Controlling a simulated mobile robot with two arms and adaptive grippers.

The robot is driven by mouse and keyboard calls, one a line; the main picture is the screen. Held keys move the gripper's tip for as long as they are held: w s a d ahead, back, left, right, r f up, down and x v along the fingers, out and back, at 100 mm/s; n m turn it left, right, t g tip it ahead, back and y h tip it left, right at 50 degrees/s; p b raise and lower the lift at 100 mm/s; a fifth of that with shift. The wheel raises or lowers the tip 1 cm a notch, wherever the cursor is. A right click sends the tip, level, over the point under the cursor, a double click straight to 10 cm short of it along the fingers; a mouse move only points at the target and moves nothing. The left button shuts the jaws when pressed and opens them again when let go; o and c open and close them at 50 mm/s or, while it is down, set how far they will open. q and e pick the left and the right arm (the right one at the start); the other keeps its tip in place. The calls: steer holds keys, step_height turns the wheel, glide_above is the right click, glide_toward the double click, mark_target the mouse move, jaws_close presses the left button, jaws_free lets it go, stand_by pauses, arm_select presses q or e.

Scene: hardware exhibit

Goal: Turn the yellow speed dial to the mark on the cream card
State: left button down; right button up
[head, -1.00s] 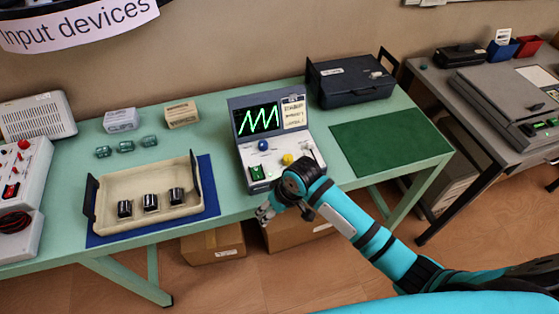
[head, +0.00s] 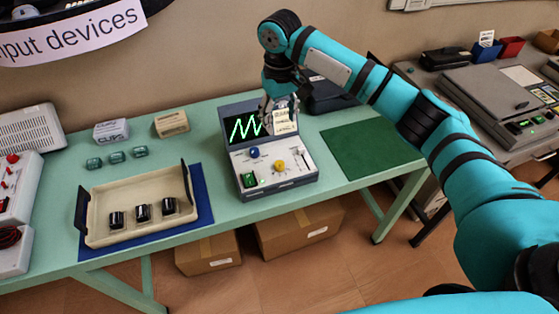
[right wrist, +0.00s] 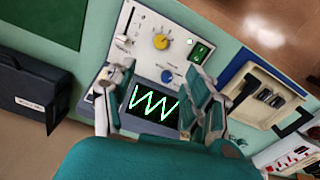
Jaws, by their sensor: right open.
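The yellow speed dial (head: 280,166) sits on the sloped front panel of a grey console (head: 306,182), right of a blue dial (head: 254,152). It also shows in the right wrist view (right wrist: 161,41). The cream card (head: 284,122) is on the console's upright back, right of the screen with a green zigzag trace (head: 245,127); my gripper covers part of it. My right gripper (head: 280,118) points down above the console's back, open and empty, apart from the dial. In the right wrist view its fingers (right wrist: 158,100) stand either side of the screen. My left gripper is not in view.
A tray (head: 135,235) with several black knobs stands on a blue mat (head: 205,205) at left. A green mat (head: 372,150) lies right of the console. A dark case (head: 325,97) stands behind, partly hidden by my arm. Small boxes (head: 172,123) are at back left.

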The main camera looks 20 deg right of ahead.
mark_target(280, 163)
step_height(280, 163, down, 17)
steer(key=shift+f+p, duration=0.1)
steer(key=shift+p, duration=1.15)
steer(key=shift+c, duration=0.4)
jaws_close()
